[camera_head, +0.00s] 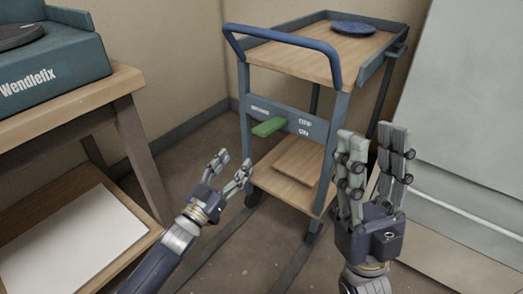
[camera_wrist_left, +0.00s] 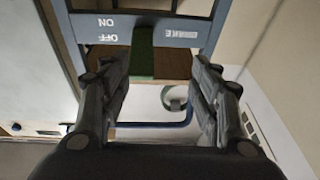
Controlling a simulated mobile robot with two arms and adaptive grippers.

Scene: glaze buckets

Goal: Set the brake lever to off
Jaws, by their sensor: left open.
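The brake lever (camera_head: 268,127) is a green bar sticking out of the trolley's blue-grey front plate (camera_head: 325,128), beside the OFF and ON labels. I cannot tell which label it is set to. In the left wrist view the green lever (camera_wrist_left: 142,60) shows between the fingers, nearer the left one in the picture. My left gripper (camera_head: 233,164) is open and empty, below and left of the lever, apart from it. It also shows in the left wrist view (camera_wrist_left: 160,72). My right gripper (camera_head: 372,140) is upright, open and empty, right of the lever.
The trolley has a blue push handle (camera_head: 285,42) above the plate, a blue disc (camera_head: 354,28) on top and a wooden lower shelf (camera_head: 270,182). A wooden table (camera_head: 125,82) with a blue-grey Wendlefix machine (camera_head: 50,65) stands left. A pale panel (camera_head: 470,130) stands right.

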